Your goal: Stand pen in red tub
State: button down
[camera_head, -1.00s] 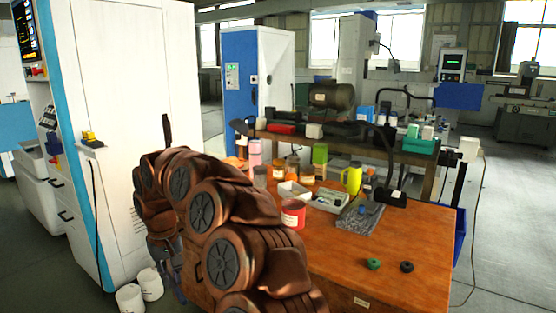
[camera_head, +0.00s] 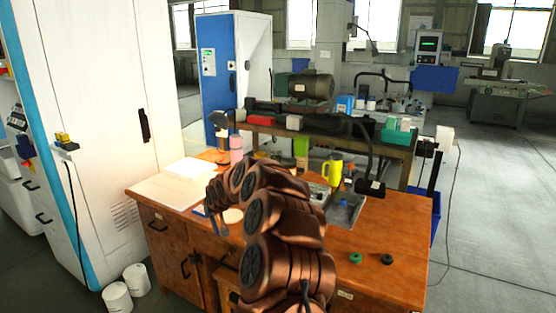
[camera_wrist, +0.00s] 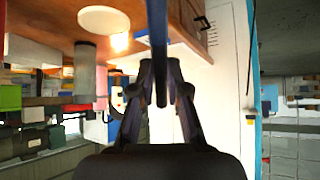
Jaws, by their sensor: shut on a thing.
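My gripper (camera_head: 220,228) hangs past the front left part of the wooden desk in the head view, small and partly hidden by my arm. In the wrist view its two dark fingers (camera_wrist: 160,98) are closed on a slim blue pen (camera_wrist: 157,28). The pen runs from between the fingertips up out of the top of the picture. The pen is held clear of the desk top. The red tub is not seen now in the head view; my arm covers the part of the desk where it stood. I cannot make it out surely in the wrist view.
The wooden desk (camera_head: 395,235) bears a yellow mug (camera_head: 332,171), a pink bottle (camera_head: 236,150), a pale round disc (camera_head: 232,216), and green (camera_head: 355,258) and black (camera_head: 386,259) rings. A white cabinet (camera_head: 90,120) stands at left. Two white buckets (camera_head: 137,280) are on the floor.

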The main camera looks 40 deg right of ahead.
jog(key=s+d+r+m+t+h+p, duration=0.1)
jog(key=d+r, duration=0.3)
jog(key=d, duration=0.4)
jog(key=s+d+r+m+t+h+p, duration=0.1)
jog(key=s+d+r+t+h+p, duration=0.2)
jog(key=d, duration=0.5)
jog(key=s+d+r+t+h+p, duration=0.2)
jog(key=d+r, duration=0.3)
jog(key=d, duration=0.3)
jog(key=shift+s+d+r+m+t, duration=0.25)
jog(key=shift+s+d+m+t, duration=0.2)
jog(key=shift+s, duration=0.25)
jog(key=shift+f+p, duration=0.15)
jog(key=shift+p, duration=0.15)
notch_tip(320, 180, down, 14)
jog(key=b, duration=0.2)
jog(key=shift+r+b, duration=0.25)
jog(key=shift+b, duration=0.05)
